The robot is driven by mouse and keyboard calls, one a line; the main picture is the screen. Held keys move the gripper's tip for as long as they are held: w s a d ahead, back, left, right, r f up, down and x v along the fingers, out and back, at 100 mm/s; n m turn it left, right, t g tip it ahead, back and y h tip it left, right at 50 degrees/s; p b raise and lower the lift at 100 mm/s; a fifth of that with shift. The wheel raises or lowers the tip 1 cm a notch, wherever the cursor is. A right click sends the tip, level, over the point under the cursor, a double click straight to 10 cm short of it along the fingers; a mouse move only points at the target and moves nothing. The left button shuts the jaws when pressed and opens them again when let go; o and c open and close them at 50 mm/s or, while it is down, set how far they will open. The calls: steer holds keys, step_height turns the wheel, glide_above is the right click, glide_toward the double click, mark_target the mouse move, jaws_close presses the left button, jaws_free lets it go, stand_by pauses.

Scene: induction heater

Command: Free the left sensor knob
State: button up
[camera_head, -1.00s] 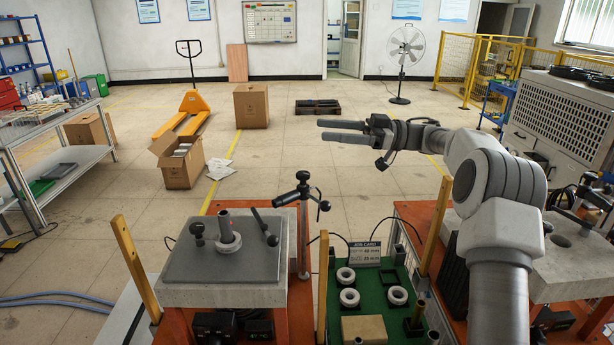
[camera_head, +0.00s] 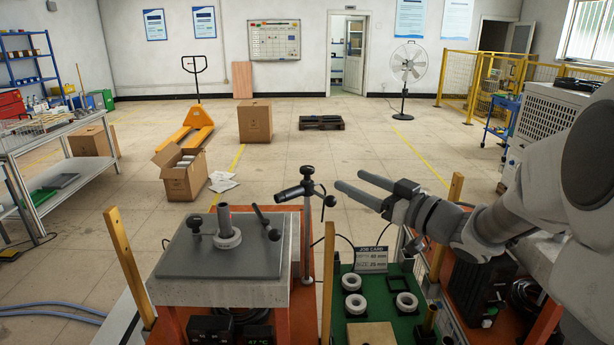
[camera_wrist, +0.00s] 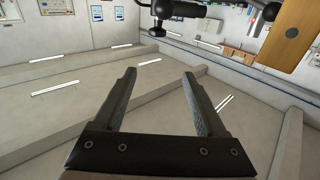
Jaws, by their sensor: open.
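A black cylindrical sensor (camera_head: 295,193) sits on a thin upright post behind the left heater plate. A black knob with a short stem (camera_head: 329,200) sticks out on the right of its clamp. My gripper (camera_head: 348,180) is open and empty, its fingers pointing left, just right of the knob and apart from it in the picture; the depth gap is unclear. In the wrist view, my gripper (camera_wrist: 159,74) has both fingers apart with nothing between them. A black sensor body (camera_wrist: 180,9) with a small knob shows at the top edge there, beyond the fingertips.
The left grey plate (camera_head: 180,262) carries a metal tube in a ring, a black knob and a lever. A green tray (camera_head: 375,325) holds pale rings and a job card (camera_head: 371,259). Wooden posts (camera_head: 129,265) stand at the sides.

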mark_target(312, 170)
steer(key=shift+m+t+h, duration=0.3)
steer(key=shift+m+h, duration=0.2)
steer(key=shift+h, duration=0.3)
steer(key=x, duration=0.5)
steer(key=f+x, duration=0.1)
steer(key=x, duration=0.4)
steer(key=f+x, duration=0.1)
steer(key=x, duration=0.4)
steer(key=shift+a+f, duration=0.1)
steer(key=shift+a, duration=0.3)
jaws_close()
